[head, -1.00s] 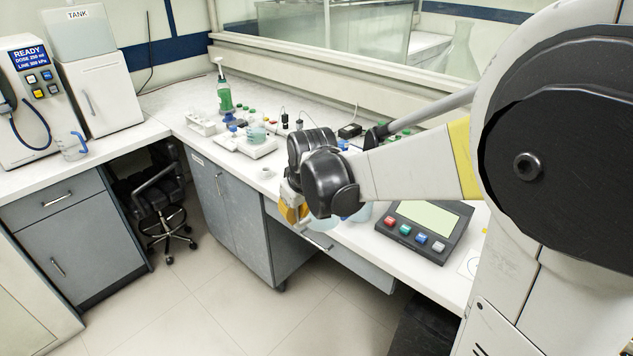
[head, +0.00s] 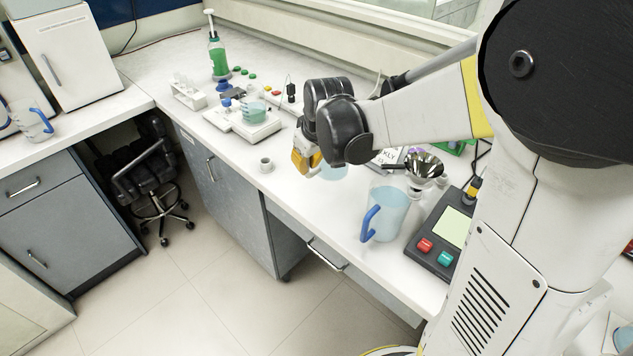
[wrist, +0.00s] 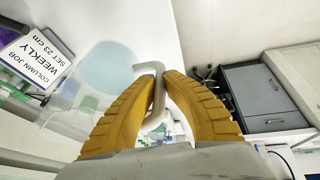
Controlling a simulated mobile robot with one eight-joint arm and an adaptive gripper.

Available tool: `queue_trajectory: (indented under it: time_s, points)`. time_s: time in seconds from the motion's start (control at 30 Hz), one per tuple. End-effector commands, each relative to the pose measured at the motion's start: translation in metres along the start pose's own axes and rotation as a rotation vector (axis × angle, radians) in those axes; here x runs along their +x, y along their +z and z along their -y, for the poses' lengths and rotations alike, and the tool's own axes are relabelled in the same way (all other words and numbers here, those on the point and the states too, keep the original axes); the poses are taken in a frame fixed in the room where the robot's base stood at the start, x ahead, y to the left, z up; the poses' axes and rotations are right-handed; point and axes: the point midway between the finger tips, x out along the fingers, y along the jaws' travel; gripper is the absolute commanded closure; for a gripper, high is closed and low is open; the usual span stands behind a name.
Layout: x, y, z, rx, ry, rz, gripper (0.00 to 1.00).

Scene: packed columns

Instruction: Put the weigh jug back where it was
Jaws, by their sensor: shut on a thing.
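My gripper (head: 306,166) has yellow ribbed fingers. In the wrist view my gripper (wrist: 160,88) is shut on the pale grey handle of a clear jug with light blue contents, which I take to be the weigh jug (wrist: 108,68). In the head view this jug (head: 335,173) is mostly hidden behind my gripper, over the bench near its front edge. I cannot tell whether its base touches the bench. A larger clear jug with a blue handle (head: 387,213) stands to the right, beside the dark control panel (head: 455,225).
A balance (head: 258,131) with a small vessel of blue liquid stands farther back, near a green pump bottle (head: 217,58). A small white cup (head: 265,164) is at the front edge. A funnel (head: 424,167) is right of my gripper. Another blue-handled jug (head: 35,122) stands on the left counter.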

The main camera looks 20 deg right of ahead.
Motion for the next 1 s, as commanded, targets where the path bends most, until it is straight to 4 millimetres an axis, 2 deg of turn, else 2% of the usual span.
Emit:
queue_trajectory:
  time_s: [0.03, 0.2, 0.37, 0.6, 0.93, 1.0]
  points:
    - [0.013, 0.005, 0.001, 0.0, 0.001, 0.0, 1.0]
    - [0.04, 0.016, 0.004, 0.0, 0.001, -0.001, 1.0]
    - [0.05, 0.021, 0.006, 0.0, 0.001, 0.0, 1.0]
    - [0.08, 0.033, 0.009, 0.0, 0.001, -0.001, 1.0]
    - [0.082, 0.034, 0.009, 0.0, 0.001, 0.0, 1.0]
    - [0.082, 0.034, 0.009, 0.0, 0.0, 0.0, 0.72]
